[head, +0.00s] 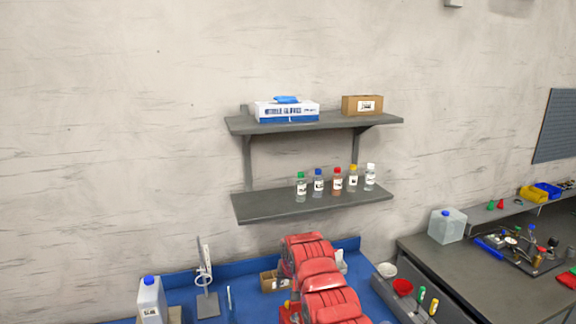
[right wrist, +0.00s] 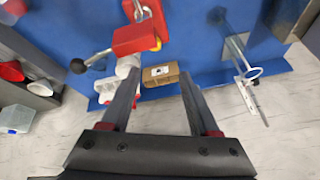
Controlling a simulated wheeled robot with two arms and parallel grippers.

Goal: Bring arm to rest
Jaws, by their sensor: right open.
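My right gripper (right wrist: 159,80) shows in the right wrist view with its two dark fingers spread apart and nothing between them. Past the fingertips lies a small brown box (right wrist: 160,76) with a white label, on the blue bench top (right wrist: 195,32). In the head view my red right arm reaches over the bench at the bottom centre and hides much of the gripper. The brown box (head: 269,281) shows just left of the arm. My left gripper is not in view.
A red part with a black-knobbed lever (right wrist: 137,38) and a ring stand (right wrist: 238,62) are near the gripper. A jug (head: 151,298) stands at left. Wall shelves (head: 315,205) hold several bottles and boxes. A grey bench (head: 480,270) is at right.

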